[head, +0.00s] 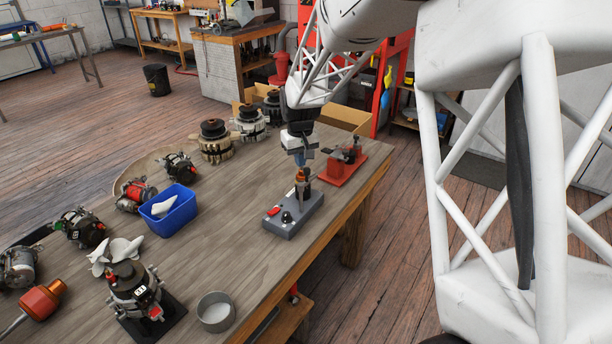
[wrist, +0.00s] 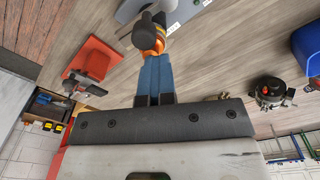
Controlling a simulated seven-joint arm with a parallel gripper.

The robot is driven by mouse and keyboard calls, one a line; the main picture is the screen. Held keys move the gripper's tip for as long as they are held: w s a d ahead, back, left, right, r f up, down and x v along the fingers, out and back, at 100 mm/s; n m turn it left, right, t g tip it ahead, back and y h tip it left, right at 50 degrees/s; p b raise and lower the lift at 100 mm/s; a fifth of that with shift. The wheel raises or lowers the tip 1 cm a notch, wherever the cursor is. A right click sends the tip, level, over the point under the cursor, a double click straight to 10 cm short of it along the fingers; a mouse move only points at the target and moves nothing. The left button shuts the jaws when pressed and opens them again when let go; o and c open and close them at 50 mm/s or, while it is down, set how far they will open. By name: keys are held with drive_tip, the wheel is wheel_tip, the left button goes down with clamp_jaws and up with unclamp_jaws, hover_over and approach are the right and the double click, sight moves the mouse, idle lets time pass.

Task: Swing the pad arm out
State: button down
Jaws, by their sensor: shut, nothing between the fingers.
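My gripper (head: 301,160) points down over the workbench and is shut, with nothing between its fingers. In the wrist view its blue fingers (wrist: 154,58) end at or just above an orange and black knob-like part (wrist: 150,34); I cannot tell whether they touch. That part (head: 302,187) stands upright on a grey box-shaped unit (head: 292,217) with a red button and a dark knob. A red fixture (head: 342,166) with a dark clamp-like mechanism sits just right of the gripper; it also shows in the wrist view (wrist: 92,62). I cannot tell for certain which part is the pad arm.
A blue bin (head: 168,210) holding a white cloth stands to the left on the bench (head: 235,240). Several alternators line the bench's far side. A round metal dish (head: 215,312) and an alternator on a dark base (head: 135,290) are nearer. Bare wood lies around the grey unit.

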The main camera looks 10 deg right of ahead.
drive_tip(key=shift+s+d+r, duration=0.15)
drive_tip(key=shift+d+r, duration=0.1)
drive_tip(key=shift+d, duration=0.2)
drive_tip(key=shift+s+d+r, duration=0.15)
drive_tip(key=shift+d+r, duration=0.05)
drive_tip(key=shift+d, duration=0.2)
idle(0.8)
drive_tip(key=shift+r, duration=0.1)
drive_tip(key=shift+r, duration=0.2)
idle(0.4)
wheel_tip(320, 180, up, 7)
drive_tip(key=shift+f, duration=0.2)
idle(0.8)
idle(0.3)
